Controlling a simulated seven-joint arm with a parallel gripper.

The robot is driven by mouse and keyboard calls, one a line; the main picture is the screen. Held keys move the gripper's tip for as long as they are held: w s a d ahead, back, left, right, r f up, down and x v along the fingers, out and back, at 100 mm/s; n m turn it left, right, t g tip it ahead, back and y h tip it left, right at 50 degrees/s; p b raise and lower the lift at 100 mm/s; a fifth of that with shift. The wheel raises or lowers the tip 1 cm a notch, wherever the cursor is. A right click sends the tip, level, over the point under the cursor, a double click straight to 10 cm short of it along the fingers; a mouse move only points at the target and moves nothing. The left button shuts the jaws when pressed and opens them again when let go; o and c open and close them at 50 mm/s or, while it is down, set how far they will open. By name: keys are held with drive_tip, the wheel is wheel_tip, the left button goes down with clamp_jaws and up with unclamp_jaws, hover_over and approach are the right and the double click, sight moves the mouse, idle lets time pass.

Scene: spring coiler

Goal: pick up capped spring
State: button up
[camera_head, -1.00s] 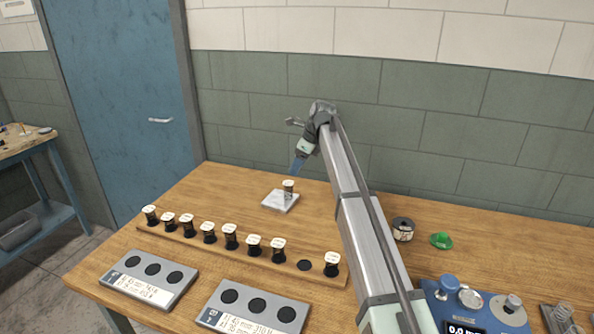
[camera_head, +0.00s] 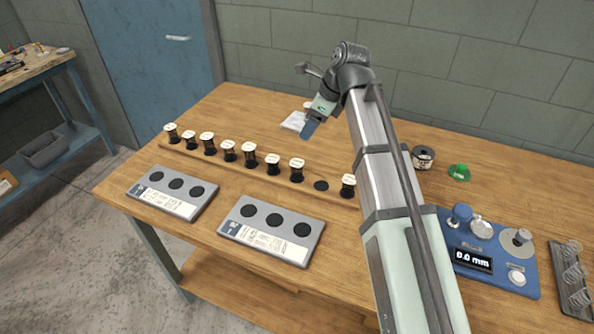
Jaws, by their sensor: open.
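A row of several capped springs, dark with pale caps, stands upright in a wooden rack (camera_head: 335,193). The leftmost capped spring (camera_head: 171,134) and the rightmost capped spring (camera_head: 348,187) mark its ends. One dark round seat (camera_head: 321,185) near the right end is empty. My gripper (camera_head: 309,130), with blue fingers, points down behind the rack, in front of a small pale plate (camera_head: 291,122). It overlaps the plate's right side in the picture. A pale cap (camera_head: 307,105) shows just behind the gripper; the rest of that piece is hidden. I see nothing held between the fingers.
Two grey trays with dark round seats, a left tray (camera_head: 160,204) and a right tray (camera_head: 258,241), lie in front of the rack. A blue gauge (camera_head: 475,262), a spool (camera_head: 423,158) and a green item (camera_head: 459,172) are right of my arm. The table's left back is clear.

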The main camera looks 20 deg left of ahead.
sight(297, 163)
drive_tip(key=shift+g, duration=0.3)
drive_tip(key=shift+s+a+f, duration=0.55)
drive_tip(key=shift+s+f, duration=0.05)
drive_tip(key=shift+f, duration=1.75)
drive_tip(key=shift+s+a+f, duration=0.55)
drive_tip(key=shift+s+f, duration=0.05)
drive_tip(key=shift+f, duration=1.75)
drive_tip(key=shift+s+a+f, duration=0.55)
drive_tip(key=shift+s+f, duration=0.05)
drive_tip(key=shift+f, duration=1.75)
drive_tip(key=c, duration=1.1)
